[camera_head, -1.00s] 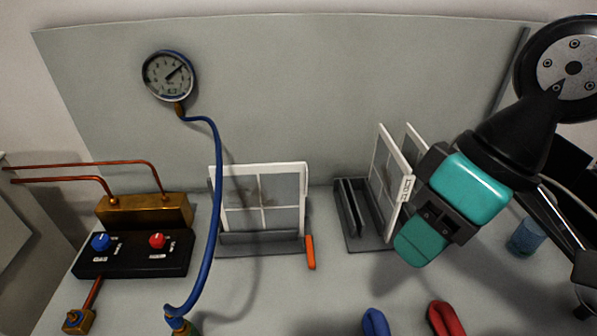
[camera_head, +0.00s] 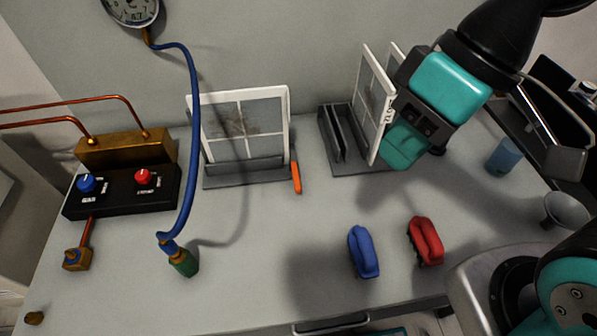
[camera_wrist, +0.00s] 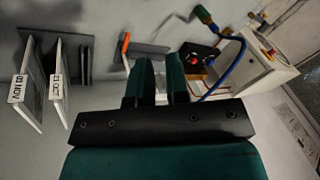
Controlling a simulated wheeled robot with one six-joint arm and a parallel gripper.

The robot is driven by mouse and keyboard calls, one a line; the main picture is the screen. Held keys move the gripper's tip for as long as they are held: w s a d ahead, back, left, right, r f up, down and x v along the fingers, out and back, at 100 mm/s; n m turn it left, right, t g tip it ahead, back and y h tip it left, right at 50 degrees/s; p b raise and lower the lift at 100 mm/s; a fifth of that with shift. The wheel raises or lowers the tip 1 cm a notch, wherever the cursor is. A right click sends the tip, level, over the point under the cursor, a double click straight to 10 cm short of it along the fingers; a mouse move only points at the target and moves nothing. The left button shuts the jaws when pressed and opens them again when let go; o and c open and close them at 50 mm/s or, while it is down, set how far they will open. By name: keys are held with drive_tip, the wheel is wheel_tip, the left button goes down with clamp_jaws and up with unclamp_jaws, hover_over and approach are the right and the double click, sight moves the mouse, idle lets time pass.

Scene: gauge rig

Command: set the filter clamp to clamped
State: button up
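The likely filter clamp is an orange lever (camera_head: 296,177) at the right end of a dark holder (camera_head: 245,178), pointing toward the bench front. A white-framed filter panel (camera_head: 241,126) with a stained middle stands upright in that holder. The lever also shows in the wrist view (camera_wrist: 126,43). My gripper (camera_head: 404,148) is well to the right of the lever, in the air by the second rack. In the wrist view its two fingers (camera_wrist: 161,80) are a little apart, with nothing between them.
A second rack (camera_head: 334,140) holds upright white-framed panels (camera_head: 372,100), close to my gripper in the picture. A blue hose (camera_head: 192,130) runs left of the stained panel. A blue clip-like piece (camera_head: 363,252) and a red one (camera_head: 426,241) lie in front. The bench before the lever is clear.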

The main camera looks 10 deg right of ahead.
drive_tip(key=w+f+m+y+b, duration=0.1)
drive_tip(key=w+f+b, duration=0.1)
drive_tip(key=w+f, duration=0.2)
drive_tip(key=w+f+m+b, duration=0.1)
drive_tip(key=w+f+b, duration=0.1)
drive_tip(key=w+f, duration=0.2)
drive_tip(key=w+f+m+y+b, duration=0.1)
drive_tip(key=w+f+b, duration=0.2)
drive_tip(key=w+f, duration=0.1)
drive_tip(key=shift+a+f+g+y, duration=0.3)
drive_tip(key=shift+a+f+g, duration=0.1)
drive_tip(key=shift+f, duration=0.15)
clamp_jaws()
drive_tip(key=m+y+b, duration=0.3)
drive_tip(key=m+b, duration=0.1)
approach(296, 177)
drive_tip(key=s+d, duration=0.2)
drive_tip(key=d, duration=0.1)
drive_tip(key=shift+d+r+t, duration=0.15)
drive_tip(key=shift+r+t, duration=0.05)
drive_tip(key=shift+t, duration=0.2)
drive_tip(key=x, duration=1)
drive_tip(key=shift+f+p, duration=0.15)
drive_tip(key=shift+p, duration=0.15)
